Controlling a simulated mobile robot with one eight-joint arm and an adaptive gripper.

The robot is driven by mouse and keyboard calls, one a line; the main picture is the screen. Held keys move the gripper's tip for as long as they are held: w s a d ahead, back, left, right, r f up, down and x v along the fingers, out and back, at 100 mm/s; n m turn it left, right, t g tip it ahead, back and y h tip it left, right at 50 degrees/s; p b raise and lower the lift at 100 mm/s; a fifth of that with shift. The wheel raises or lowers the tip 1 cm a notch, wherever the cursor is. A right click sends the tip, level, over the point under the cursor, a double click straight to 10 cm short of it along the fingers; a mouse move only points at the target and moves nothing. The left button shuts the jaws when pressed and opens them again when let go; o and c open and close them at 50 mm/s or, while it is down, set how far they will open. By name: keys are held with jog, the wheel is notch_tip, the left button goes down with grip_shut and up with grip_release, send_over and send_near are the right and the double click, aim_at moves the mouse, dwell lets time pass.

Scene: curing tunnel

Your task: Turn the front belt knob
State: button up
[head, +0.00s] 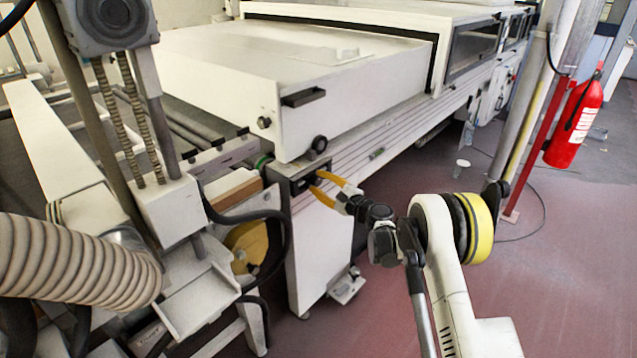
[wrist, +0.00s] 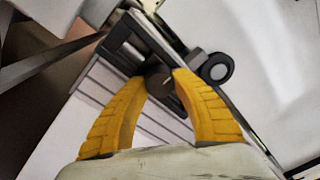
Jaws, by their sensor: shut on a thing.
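The front belt knob (wrist: 158,76) is a small dark round knob on a dark panel at the near corner of the white machine. In the wrist view it sits between the tips of my gripper's two yellow fingers (wrist: 160,84). My gripper (head: 314,184) reaches in from the right in the head view and is shut on the knob. The dark panel (head: 290,171) shows in the head view, but the fingers and the angle largely hide the knob there.
A larger black round knob (head: 319,143) is just above the panel; it shows beside my right fingertip in the wrist view (wrist: 217,68). A ribbed hose (head: 75,262) and frame stand at the left. A red fire extinguisher (head: 574,122) is at the right. The floor below is mostly open.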

jog(key=n, duration=0.3)
jog(key=shift+n, duration=0.3)
jog(key=shift+r+n+y, duration=0.1)
jog(key=shift+n+y, duration=0.4)
jog(key=shift+n, duration=1.6)
jog(key=o, duration=1.2)
jog(key=shift+w, duration=0.1)
jog(key=shift+d, duration=0.1)
